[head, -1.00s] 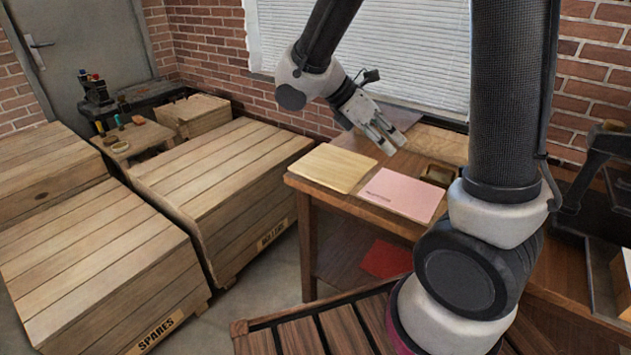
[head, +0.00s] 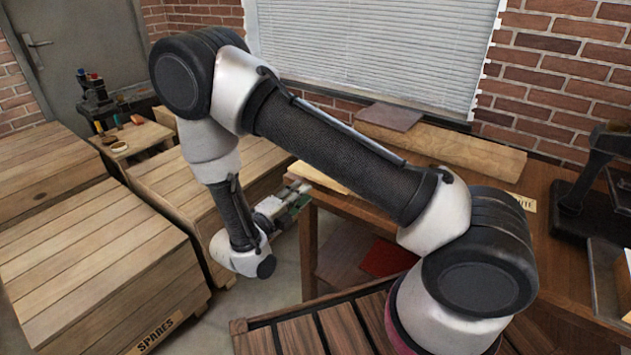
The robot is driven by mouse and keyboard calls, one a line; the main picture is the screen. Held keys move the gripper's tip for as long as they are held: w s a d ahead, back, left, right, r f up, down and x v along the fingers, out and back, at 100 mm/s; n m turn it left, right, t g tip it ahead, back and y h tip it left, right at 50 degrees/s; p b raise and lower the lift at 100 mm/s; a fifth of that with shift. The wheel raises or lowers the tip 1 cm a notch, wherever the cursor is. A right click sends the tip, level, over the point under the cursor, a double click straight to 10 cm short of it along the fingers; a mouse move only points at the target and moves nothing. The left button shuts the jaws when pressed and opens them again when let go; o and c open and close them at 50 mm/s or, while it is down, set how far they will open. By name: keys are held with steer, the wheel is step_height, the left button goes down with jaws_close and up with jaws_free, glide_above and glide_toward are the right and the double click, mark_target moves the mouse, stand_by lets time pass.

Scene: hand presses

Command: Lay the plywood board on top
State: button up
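The plywood board (head: 318,177) is a pale flat square at the left end of the wooden table. Only a strip of it shows; my arm covers the rest. The pink pad beside it is hidden behind my arm. My gripper (head: 301,190) is low at the table's left end, in front of the board's near left edge in the picture. Its fingers are small and partly overlapping, so I cannot tell whether they are open or shut, or whether they touch the board.
A long plank (head: 455,151) and a dark flat sheet (head: 390,117) lie at the table's back. A black press (head: 590,180) stands at the right. Large wooden crates (head: 95,265) fill the left. A red item (head: 388,257) lies under the table.

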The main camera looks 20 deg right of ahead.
steer(key=x, duration=0.7)
steer(key=shift+d, duration=0.15)
steer(key=shift+w, duration=0.15)
jaws_close()
step_height(320, 180, up, 3)
steer(key=shift+r, duration=0.1)
steer(key=r+v, duration=0.3)
steer(key=v, duration=1.9)
stand_by(0.5)
stand_by(0.4)
